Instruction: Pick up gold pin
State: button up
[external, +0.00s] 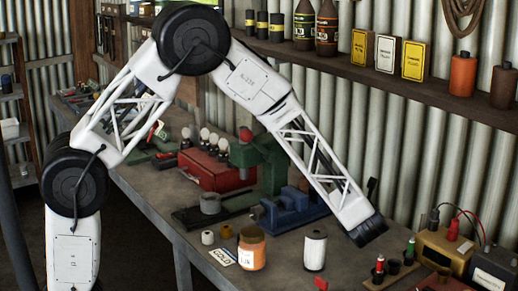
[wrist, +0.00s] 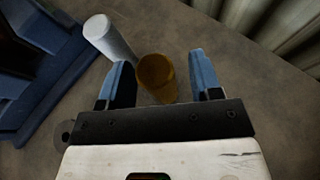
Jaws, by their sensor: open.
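The gold pin (wrist: 155,78) is a short amber-gold cylinder in the wrist view. It shows between the two blue-tipped fingers of my gripper (wrist: 160,60), closer to the left finger, with a clear gap to the right one. My gripper is open; I cannot tell how far the pin is below or between the fingertips. In the external view my gripper (external: 370,232) points down over the bench right of the blue vise, and I cannot make out the gold pin there. A card reading GOLD (external: 222,257) lies on the bench.
A pale grey cylinder (wrist: 108,40) stands just left of the pin, near a blue vise (wrist: 35,65); the vise also shows externally (external: 290,212). An orange jar (external: 252,250) and white canister (external: 315,250) stand in front. Corrugated wall (external: 405,150) is close behind.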

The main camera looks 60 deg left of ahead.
grip_shut()
dwell(0.3)
jog(key=shift+r, duration=0.1)
jog(key=shift+r, duration=4.95)
